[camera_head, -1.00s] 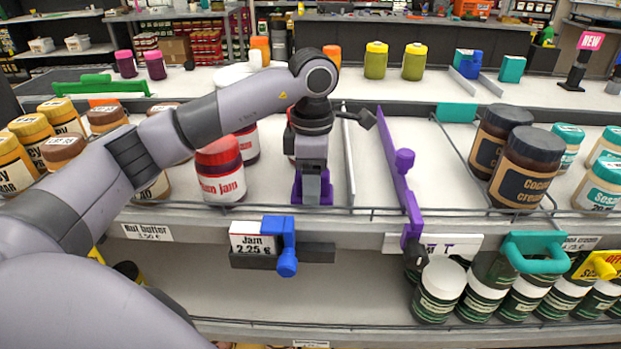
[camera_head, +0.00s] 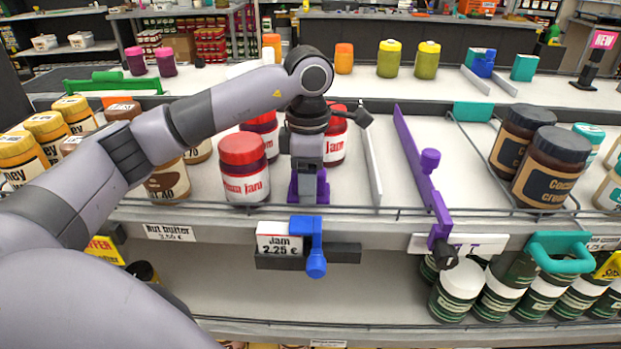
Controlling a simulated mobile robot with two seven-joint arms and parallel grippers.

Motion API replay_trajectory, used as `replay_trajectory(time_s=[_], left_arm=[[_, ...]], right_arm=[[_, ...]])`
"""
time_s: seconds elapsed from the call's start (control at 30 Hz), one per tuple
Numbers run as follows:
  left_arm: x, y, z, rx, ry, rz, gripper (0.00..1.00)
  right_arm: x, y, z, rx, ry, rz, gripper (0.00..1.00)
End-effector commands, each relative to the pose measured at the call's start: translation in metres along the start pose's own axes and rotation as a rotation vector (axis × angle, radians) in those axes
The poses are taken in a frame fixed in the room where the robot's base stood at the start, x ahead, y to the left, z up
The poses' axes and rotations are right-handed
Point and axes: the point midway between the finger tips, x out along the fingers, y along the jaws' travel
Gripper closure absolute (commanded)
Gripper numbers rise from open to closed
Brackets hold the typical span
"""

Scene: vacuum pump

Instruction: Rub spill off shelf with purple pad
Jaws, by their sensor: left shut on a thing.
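My left gripper (camera_head: 308,188) is in the middle of the view, pointing down at the upper shelf (camera_head: 375,198) near its front edge. It is shut on the purple pad (camera_head: 322,187), which shows on both sides of the fingers and is low at the shelf surface. I cannot tell whether the pad touches the shelf. No spill shows clearly; the spot under and behind the pad is hidden. My right gripper is not in view.
A red-lidded jam jar (camera_head: 244,172) stands close left of the gripper, another jam jar (camera_head: 335,140) behind it. A white divider (camera_head: 370,152) and a purple divider (camera_head: 420,170) stand to the right, with bare shelf between them. A front wire rail (camera_head: 400,210) edges the shelf.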

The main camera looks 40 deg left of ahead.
Motion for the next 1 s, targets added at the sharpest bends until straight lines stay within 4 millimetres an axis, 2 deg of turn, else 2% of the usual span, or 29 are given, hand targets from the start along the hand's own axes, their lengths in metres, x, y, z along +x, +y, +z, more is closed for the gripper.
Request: replay_trajectory(time_s=[0.07,0.13,0.2,0.7,1.0], left_arm=[[0.001,0.000,-0.002,0.000,0.004,-0.002,0.67],[-0.007,-0.001,-0.002,-0.001,0.004,-0.002,0.67],[-0.027,-0.001,-0.002,0.000,0.000,0.002,0.67],[-0.070,-0.003,-0.006,-0.003,0.001,0.000,0.67],[-0.082,-0.004,-0.007,-0.005,0.001,0.000,0.67]], right_arm=[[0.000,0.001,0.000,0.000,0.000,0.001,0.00],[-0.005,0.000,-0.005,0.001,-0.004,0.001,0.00],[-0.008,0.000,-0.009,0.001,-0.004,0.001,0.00],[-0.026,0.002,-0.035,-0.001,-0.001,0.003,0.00],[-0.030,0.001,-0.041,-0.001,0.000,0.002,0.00]])
